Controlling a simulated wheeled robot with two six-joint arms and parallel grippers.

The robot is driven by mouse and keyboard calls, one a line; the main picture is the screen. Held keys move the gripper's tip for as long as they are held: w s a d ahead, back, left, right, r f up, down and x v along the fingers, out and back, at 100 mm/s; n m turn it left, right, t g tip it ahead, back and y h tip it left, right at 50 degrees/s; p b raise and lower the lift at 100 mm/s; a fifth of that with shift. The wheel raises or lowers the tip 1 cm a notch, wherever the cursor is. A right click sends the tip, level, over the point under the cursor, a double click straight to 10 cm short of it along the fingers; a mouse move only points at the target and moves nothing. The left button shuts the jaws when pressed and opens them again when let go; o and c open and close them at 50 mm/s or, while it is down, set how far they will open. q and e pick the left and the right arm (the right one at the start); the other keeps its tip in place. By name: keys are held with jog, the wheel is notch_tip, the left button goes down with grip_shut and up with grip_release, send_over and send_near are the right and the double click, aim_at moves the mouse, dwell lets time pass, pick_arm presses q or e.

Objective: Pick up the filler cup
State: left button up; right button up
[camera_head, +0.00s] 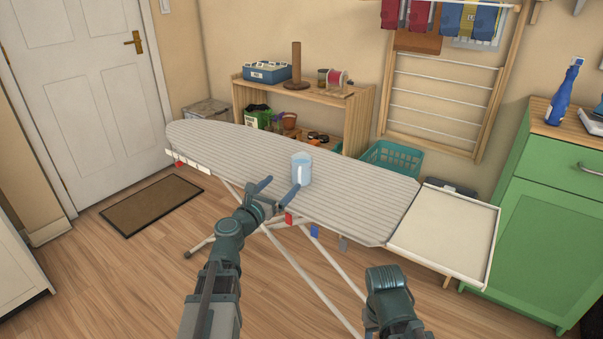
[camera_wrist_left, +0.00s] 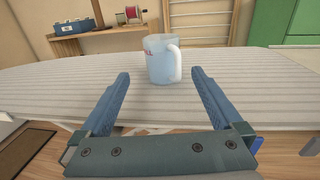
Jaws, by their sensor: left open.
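The filler cup (camera_head: 302,170) is a pale, light-blue translucent cup with a white handle. It stands upright on the striped ironing board (camera_head: 355,196), near the board's front edge. In the left wrist view the cup (camera_wrist_left: 160,62) is ahead of the fingers, with red marking on its side and its handle on the right. My left gripper (camera_head: 280,192) is open and empty, just left of and in front of the cup; in the left wrist view its fingers (camera_wrist_left: 160,88) are spread apart, with the cup beyond the tips. My right arm shows at the bottom right, but its fingers cannot be made out.
A white tray (camera_head: 408,242) adjoins the board's right end, beside a green cabinet (camera_head: 545,215). A wooden shelf (camera_head: 318,92) with a blue box (camera_head: 267,72) and a teal basket (camera_head: 392,158) stand behind. The board's left part is clear.

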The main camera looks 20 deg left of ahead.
aim_at(296, 167)
pick_arm(q)
jog(key=x, duration=0.5)
jog(key=shift+d+f+x, duration=0.1)
jog(key=shift+f+x, duration=0.05)
jog(key=shift+x, duration=1.15)
jog(key=shift+d+f+x, duration=0.1)
jog(key=shift+d+x, duration=0.05)
jog(key=shift+x, duration=1.1)
jog(key=shift+s, duration=0.1)
jog(key=c, duration=1.4)
jog(key=shift+c, duration=0.2)
jog(key=shift+r+p, duration=0.7)
jog(key=shift+r, duration=0.25)
notch_tip(296, 167, up, 2)
jog(key=shift+r+p, duration=0.1)
jog(key=shift+p, duration=0.95)
jog(key=s+d+p, duration=0.1)
jog(key=s+d, duration=0.7)
jog(key=d, duration=0.5)
jog(key=shift+s+d+r, duration=0.25)
jog(key=shift+r, duration=0.25)
